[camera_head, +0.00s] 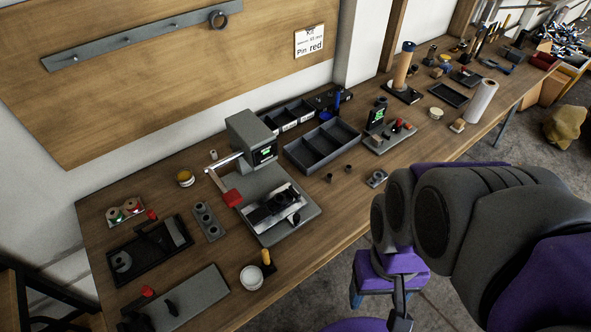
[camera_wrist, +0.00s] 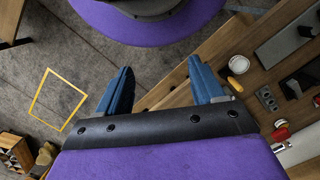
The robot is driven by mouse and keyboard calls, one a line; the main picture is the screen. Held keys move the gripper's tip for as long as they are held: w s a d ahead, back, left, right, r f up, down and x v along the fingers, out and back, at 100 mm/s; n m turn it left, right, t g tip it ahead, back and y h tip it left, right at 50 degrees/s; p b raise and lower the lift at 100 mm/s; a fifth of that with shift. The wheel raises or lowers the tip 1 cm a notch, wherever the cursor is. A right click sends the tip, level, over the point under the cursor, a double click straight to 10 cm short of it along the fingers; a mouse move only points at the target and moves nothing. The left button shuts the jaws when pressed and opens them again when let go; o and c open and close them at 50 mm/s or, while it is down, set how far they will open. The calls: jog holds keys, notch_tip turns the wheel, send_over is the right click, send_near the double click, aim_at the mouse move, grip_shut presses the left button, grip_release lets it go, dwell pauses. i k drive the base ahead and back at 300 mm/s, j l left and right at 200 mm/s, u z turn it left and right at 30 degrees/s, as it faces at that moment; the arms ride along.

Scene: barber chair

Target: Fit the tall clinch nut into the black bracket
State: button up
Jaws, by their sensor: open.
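Two small dark cylinders stand on the wooden bench in the head view, a nearer one (camera_head: 330,178) and a farther one (camera_head: 348,168). They look like nuts, but they are too small to tell which is the tall clinch nut. A black part (camera_head: 270,205), possibly the black bracket, sits in the bright fixture on the grey press base. My gripper (camera_wrist: 162,88) is open and empty, its two blue fingers wide apart in the wrist view. It is off the bench's front edge, over the floor, away from the nuts and press.
The press (camera_head: 250,137) has a red-ended lever (camera_head: 232,197). A divided dark tray (camera_head: 322,146) stands behind the nuts. A grey holed block (camera_head: 208,222) and white dish (camera_head: 252,278) lie left; a small block (camera_head: 377,178) lies right. Bare wood surrounds the nuts.

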aim_at(279, 201)
jog(key=i+j+z, duration=0.15)
jog(key=z, duration=0.2)
jog(key=i+j+z, duration=0.1)
jog(key=j+z, duration=0.25)
